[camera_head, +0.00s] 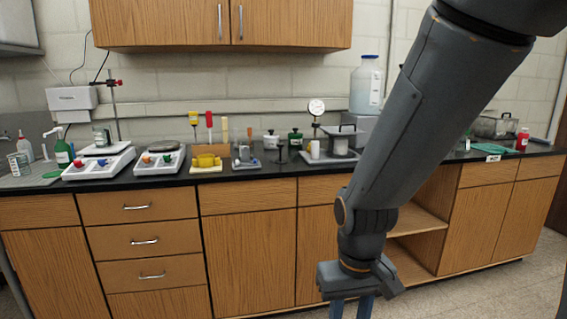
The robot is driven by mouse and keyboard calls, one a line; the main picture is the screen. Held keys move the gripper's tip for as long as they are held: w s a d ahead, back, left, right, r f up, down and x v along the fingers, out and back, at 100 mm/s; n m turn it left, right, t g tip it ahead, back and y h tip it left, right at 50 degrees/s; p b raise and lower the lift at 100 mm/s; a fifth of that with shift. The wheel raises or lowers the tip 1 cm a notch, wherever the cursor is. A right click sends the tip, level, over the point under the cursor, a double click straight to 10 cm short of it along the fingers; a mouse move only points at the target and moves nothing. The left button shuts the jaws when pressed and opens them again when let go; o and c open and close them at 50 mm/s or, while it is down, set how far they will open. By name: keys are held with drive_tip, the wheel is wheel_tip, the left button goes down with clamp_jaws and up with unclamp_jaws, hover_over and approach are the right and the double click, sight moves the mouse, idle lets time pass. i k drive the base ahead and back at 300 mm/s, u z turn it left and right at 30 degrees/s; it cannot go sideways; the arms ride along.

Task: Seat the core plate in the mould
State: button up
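My gripper (351,309) hangs low in front of the cabinets, well below the bench top. Its two blue fingers stand apart with a gap between them; their tips are cut off by the lower picture edge. No object shows between the visible parts. On the bench, a grey tray (318,160) carries a pale cylindrical piece (340,146) with a flat handled plate (341,132) above it. I cannot tell whether these are the mould and core plate. A yellow block-like piece (205,161) on a pale board and a small grey fixture (245,161) stand further left.
My arm crosses the right side and hides part of the bench. A dial gauge stand (316,108), a large jar (366,85), two hotplate-like units (160,161) and a clear box (497,125) crowd the bench. The floor (480,292) at lower right is clear.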

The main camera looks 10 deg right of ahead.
sight(204, 161)
drive_tip(key=z, duration=0.45)
drive_tip(key=i, duration=1.3)
drive_tip(key=u, duration=0.2)
